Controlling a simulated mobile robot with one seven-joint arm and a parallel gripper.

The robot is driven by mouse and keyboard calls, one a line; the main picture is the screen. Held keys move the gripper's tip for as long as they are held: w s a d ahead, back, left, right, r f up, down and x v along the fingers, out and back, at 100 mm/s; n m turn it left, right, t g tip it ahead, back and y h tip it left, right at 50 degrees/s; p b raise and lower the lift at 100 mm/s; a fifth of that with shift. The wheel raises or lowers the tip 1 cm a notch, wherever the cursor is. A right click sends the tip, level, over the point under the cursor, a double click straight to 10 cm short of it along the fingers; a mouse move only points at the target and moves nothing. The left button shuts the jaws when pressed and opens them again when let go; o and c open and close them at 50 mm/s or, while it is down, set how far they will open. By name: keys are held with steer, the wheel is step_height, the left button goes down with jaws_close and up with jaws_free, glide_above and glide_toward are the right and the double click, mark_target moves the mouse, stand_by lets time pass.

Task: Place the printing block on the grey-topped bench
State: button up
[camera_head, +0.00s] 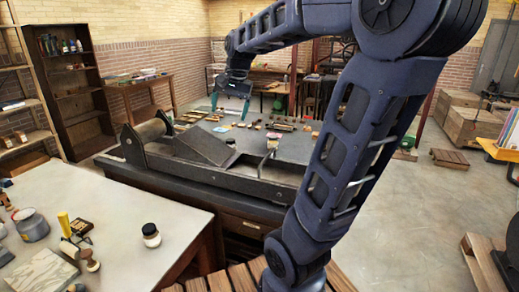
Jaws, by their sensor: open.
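My gripper (231,106) is open, with its fingers pointing down above the far part of the dark grey work surface (294,152) in the middle. Several small blocks and pieces (277,127) lie below and around it, too small to identify. A bench with a pale grey top (150,190) stands at the front left. On it are a small dark block with yellowish marks (82,227) and a flat, pale patterned slab (40,272). I cannot tell which piece is the printing block. Nothing is visible between my fingers.
A black hand press with a roller (151,130) runs along the near side of the dark surface. A white jar with a dark lid (151,235) and a grey tin (31,225) stand on the pale bench, whose right part is mostly clear. Wooden crates (468,125) stand at right.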

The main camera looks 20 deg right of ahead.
steer(key=s+d+f+n+t+h, duration=0.1)
steer(key=s+d+f+n, duration=0.1)
steer(key=s, duration=0.6)
steer(key=s+d+f+n+t, duration=0.1)
steer(key=s+d+f+n, duration=0.1)
steer(key=s+f+n, duration=0.2)
steer(key=s+f, duration=0.2)
steer(key=s, duration=0.2)
steer(key=shift+f+h, duration=0.15)
steer(key=shift+h, duration=0.25)
